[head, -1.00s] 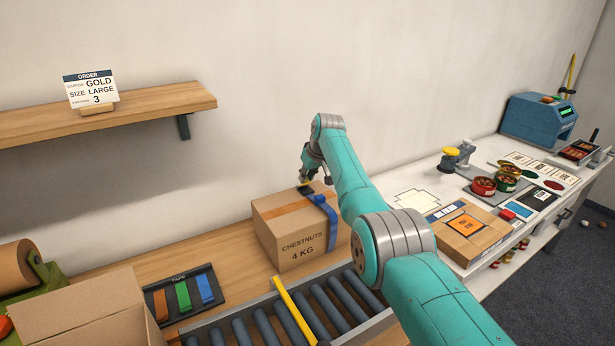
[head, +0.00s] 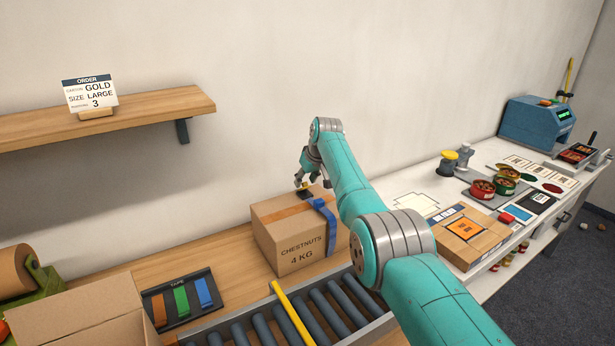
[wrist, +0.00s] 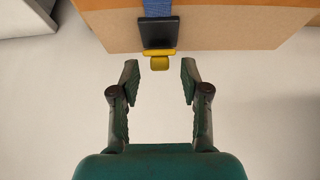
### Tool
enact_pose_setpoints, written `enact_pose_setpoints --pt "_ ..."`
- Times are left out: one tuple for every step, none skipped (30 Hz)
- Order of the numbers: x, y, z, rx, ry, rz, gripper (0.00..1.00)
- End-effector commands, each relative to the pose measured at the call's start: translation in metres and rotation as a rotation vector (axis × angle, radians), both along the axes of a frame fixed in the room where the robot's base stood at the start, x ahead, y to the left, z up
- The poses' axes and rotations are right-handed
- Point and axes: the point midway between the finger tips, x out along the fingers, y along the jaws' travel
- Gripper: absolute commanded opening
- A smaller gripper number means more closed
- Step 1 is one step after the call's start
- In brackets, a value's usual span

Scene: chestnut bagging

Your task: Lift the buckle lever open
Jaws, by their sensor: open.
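The buckle is a black block (wrist: 158,33) on a blue strap (wrist: 157,8) around the chestnut carton (head: 293,243). Its yellow lever (wrist: 160,61) sticks out past the carton's edge in the wrist view. My gripper (wrist: 160,70) is open and empty, with one finger on each side of the lever tip and a gap on both sides. In the head view my gripper (head: 310,182) is above the carton's top at its back edge. The buckle is small and partly hidden there.
A roller conveyor (head: 280,320) with a yellow bar lies in front of the carton. A tape rack (head: 182,297) and an open box (head: 90,315) stand to the left. A wall shelf (head: 150,108) hangs at upper left. A white bench (head: 400,205) is to the right.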

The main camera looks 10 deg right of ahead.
Motion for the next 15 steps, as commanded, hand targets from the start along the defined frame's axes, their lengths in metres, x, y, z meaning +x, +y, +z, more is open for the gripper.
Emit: enact_pose_setpoints --pt "0.0 0.0 0.001 0.0 -0.001 0.0 0.46" --pt "0.0 0.0 0.002 0.0 -0.001 0.0 0.46" --pt "-0.001 -0.001 0.003 0.0 -0.001 0.0 0.46" --pt "-0.001 -0.001 0.004 0.0 -0.001 0.0 0.46" --pt "-0.002 -0.001 0.006 0.0 -0.001 0.0 0.46" --pt "-0.003 -0.002 0.008 0.0 -0.001 0.0 0.46" --pt "-0.004 -0.002 0.01 0.0 -0.001 0.0 0.46" --pt "-0.005 -0.003 0.013 0.0 -0.002 0.0 0.46" --pt "-0.007 -0.003 0.016 0.0 -0.002 0.0 0.46" --pt "-0.008 -0.003 0.018 0.0 -0.002 0.0 0.46" --pt "-0.01 -0.004 0.02 0.0 -0.002 -0.001 0.46" --pt "-0.012 -0.004 0.024 0.0 -0.002 -0.001 0.46" --pt "-0.014 -0.005 0.027 0.0 -0.002 0.0 0.46" --pt "-0.015 -0.006 0.031 0.0 -0.003 0.0 0.46" --pt "-0.018 -0.006 0.037 0.0 -0.003 0.0 0.46"
